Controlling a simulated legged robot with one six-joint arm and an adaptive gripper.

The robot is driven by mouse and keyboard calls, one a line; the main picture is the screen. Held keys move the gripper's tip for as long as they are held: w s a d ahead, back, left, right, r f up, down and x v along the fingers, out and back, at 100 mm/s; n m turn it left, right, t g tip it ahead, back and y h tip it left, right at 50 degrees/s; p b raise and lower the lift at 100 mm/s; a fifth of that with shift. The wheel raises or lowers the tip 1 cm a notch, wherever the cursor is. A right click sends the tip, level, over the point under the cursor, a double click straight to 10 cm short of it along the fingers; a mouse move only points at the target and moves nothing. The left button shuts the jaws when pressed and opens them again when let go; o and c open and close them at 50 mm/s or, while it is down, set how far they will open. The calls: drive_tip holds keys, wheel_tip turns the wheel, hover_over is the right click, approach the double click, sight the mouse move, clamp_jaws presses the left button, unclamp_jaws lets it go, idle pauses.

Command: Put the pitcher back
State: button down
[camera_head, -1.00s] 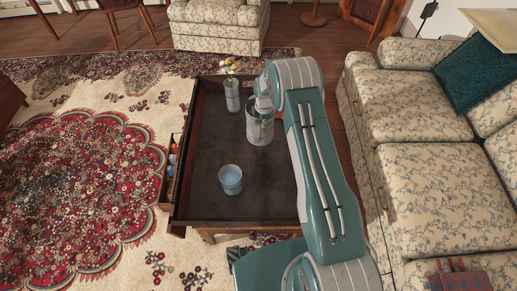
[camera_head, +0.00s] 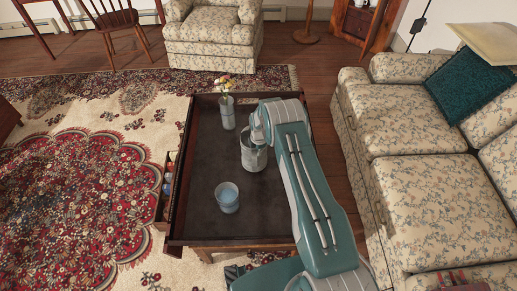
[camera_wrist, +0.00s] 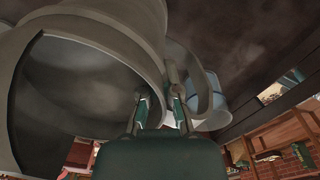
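The grey metal pitcher (camera_head: 254,156) is at the right side of the dark-topped coffee table, right of the blue cup (camera_head: 227,198) and nearer than the flower vase (camera_head: 228,114). My gripper (camera_head: 262,136) is at the pitcher's upper side, mostly hidden by my arm. In the wrist view the pitcher (camera_wrist: 80,90) fills the left, its open mouth facing the camera. Whether the pitcher's base touches the table is unclear.
The table's raised dark rim (camera_head: 181,180) surrounds its top. The table's left and middle surface is clear around the cup. A floral sofa (camera_head: 420,165) stands close on the right, an armchair (camera_head: 212,40) behind. A patterned rug (camera_head: 70,215) lies left.

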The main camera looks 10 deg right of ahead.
drive_tip(key=shift+f, duration=1.25)
drive_tip(key=c, duration=0.8)
unclamp_jaws()
drive_tip(key=shift+f, duration=0.15)
